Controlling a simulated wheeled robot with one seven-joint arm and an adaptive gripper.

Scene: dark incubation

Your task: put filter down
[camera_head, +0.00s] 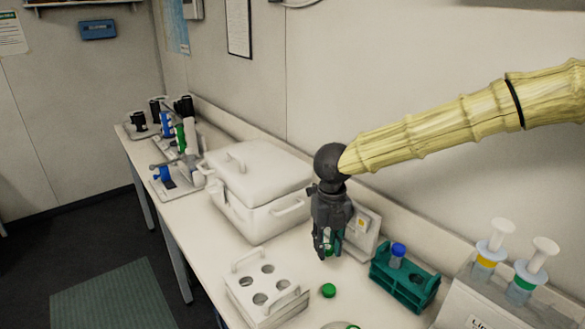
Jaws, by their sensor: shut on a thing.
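My gripper (327,254) hangs fingers-down above the bench top, between the white rack and the teal rack. It is shut on a small green thing (330,250). Only a sliver of that thing shows between the dark fingers, so I cannot tell for sure that it is the filter. It looks held above the bench surface (290,250), but the gap is hard to judge. A loose green cap (329,290) lies on the bench just below and in front of my gripper.
A white rack with round holes (262,311) stands left in front. A teal rack (409,284) holds a blue-capped tube (397,255). A white lidded box (257,190) stands behind to the left. Two syringes (488,255) (532,273) stand upright at the right. A small device (362,233) stands behind my gripper.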

